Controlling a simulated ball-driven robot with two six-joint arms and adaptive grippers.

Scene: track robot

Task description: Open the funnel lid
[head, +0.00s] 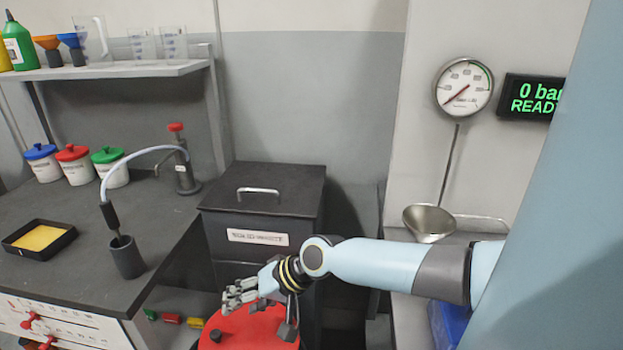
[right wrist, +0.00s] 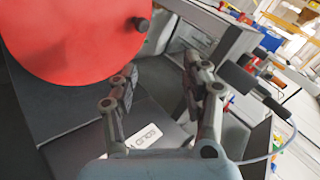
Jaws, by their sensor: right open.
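A round red lid (head: 250,332) with a small black knob (head: 215,336) at its left edge is at the bottom of the head view, cut off by the frame. It also fills the upper left of the right wrist view (right wrist: 75,35), with its knob (right wrist: 141,25) at the right rim. My right gripper (head: 258,314) is open and empty, over the lid in the head view. In the right wrist view its fingers (right wrist: 160,72) are spread apart, below the knob. What is under the lid is hidden. My left gripper is not in view.
A black box (head: 262,180) with a handle stands behind my gripper.

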